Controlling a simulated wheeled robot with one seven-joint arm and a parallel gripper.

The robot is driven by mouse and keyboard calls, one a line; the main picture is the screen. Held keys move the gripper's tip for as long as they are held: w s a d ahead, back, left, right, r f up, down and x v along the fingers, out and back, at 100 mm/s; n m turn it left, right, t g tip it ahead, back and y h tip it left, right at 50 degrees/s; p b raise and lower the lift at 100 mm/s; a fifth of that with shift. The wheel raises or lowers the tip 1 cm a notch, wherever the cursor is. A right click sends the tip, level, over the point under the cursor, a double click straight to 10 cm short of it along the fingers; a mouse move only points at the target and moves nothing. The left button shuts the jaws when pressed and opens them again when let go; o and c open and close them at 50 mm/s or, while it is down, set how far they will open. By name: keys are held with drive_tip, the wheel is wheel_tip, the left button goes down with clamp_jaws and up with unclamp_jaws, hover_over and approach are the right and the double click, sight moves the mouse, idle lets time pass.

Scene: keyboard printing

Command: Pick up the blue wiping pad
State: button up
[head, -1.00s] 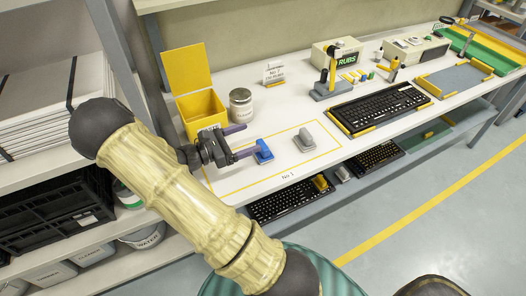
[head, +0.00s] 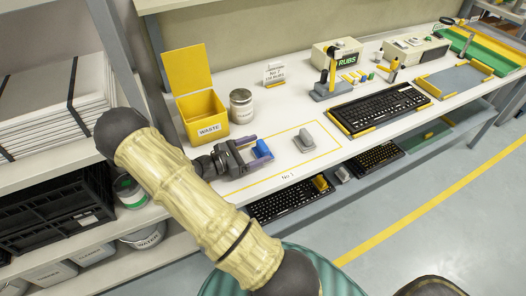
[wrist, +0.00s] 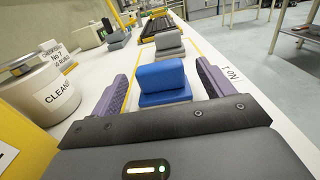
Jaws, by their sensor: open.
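The blue wiping pad (head: 261,148) lies on the white table inside the yellow-outlined area, at its left end. My gripper (head: 257,152) is low over the table and open, with a finger on each side of the pad. In the wrist view my gripper (wrist: 163,90) shows gaps between the pad and both fingers. A grey pad (head: 303,143) stands to the right of the blue one, and farther ahead in the wrist view (wrist: 168,43).
A yellow waste bin (head: 205,118) and a metal jar (head: 241,106) stand behind my gripper; the jar is close on the left in the wrist view (wrist: 49,88). A black keyboard (head: 378,106) lies farther right. Keyboards sit on the shelf below.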

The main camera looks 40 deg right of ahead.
sight(259, 148)
drive_tip(key=x, duration=0.4)
drive_tip(key=shift+s+d, duration=0.1)
drive_tip(key=shift+d, duration=0.1)
drive_tip(key=c, duration=1.1)
